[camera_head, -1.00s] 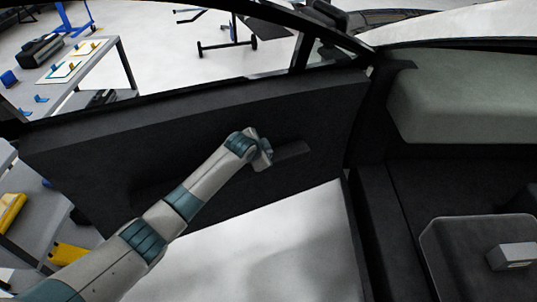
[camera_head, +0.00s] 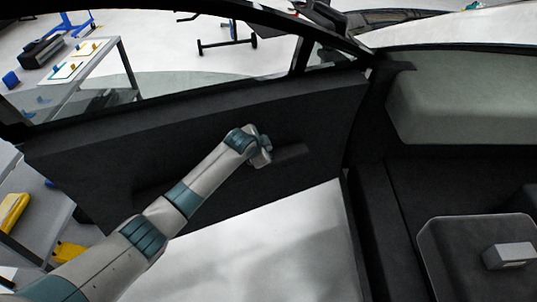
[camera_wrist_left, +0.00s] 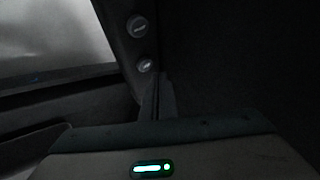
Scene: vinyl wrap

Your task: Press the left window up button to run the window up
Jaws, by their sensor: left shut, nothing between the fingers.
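The car door's dark inner panel (camera_head: 310,120) spans the middle of the head view, with a small armrest (camera_head: 292,152) on it. A faintly tinted strip of window glass (camera_head: 215,79) shows just above the door's top edge. My left gripper (camera_head: 263,154) is at the armrest, its fingertips hidden from the head. In the left wrist view two round buttons show, an upper one (camera_wrist_left: 138,27) and a lower one (camera_wrist_left: 146,65). My shut left fingers (camera_wrist_left: 157,97) point at the lower button. Contact cannot be told. My right gripper is not in view.
The door frame and pillar (camera_head: 357,140) stand right of the armrest. The dashboard (camera_head: 450,100) and a centre console (camera_head: 470,250) lie further right. Outside stand a workbench (camera_head: 85,65) and a shelf with yellow items (camera_head: 14,211).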

